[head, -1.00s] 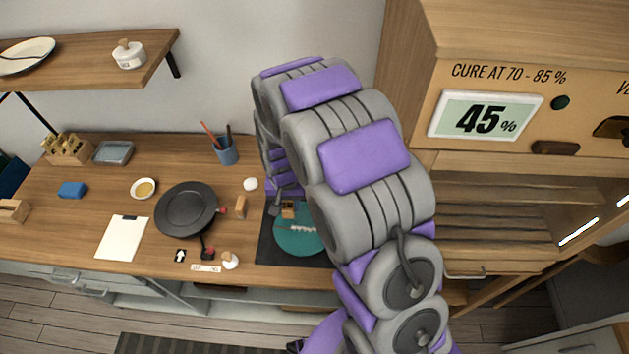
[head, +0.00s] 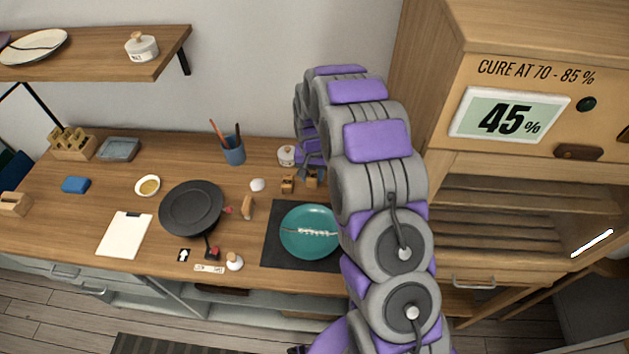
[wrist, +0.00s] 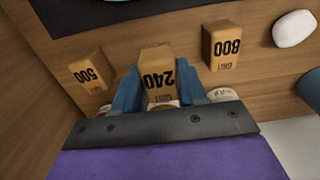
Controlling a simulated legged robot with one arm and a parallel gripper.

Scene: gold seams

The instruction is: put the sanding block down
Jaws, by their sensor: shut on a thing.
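The sanding block marked 240 (wrist: 158,75) is a small tan block held between the blue fingers of my gripper (wrist: 168,88) in the wrist view. It is close over or on the wooden worktop; I cannot tell if its base touches. In the head view the held block (head: 312,179) shows below my gripper (head: 309,172), at the back of the worktop. The 800 block also shows in the head view (head: 288,184).
A white round object (wrist: 294,28) lies beyond the 800 block. A white lidded jar (head: 286,155) stands behind the blocks. A teal plate (head: 308,238) on a dark mat (head: 272,250) lies in front.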

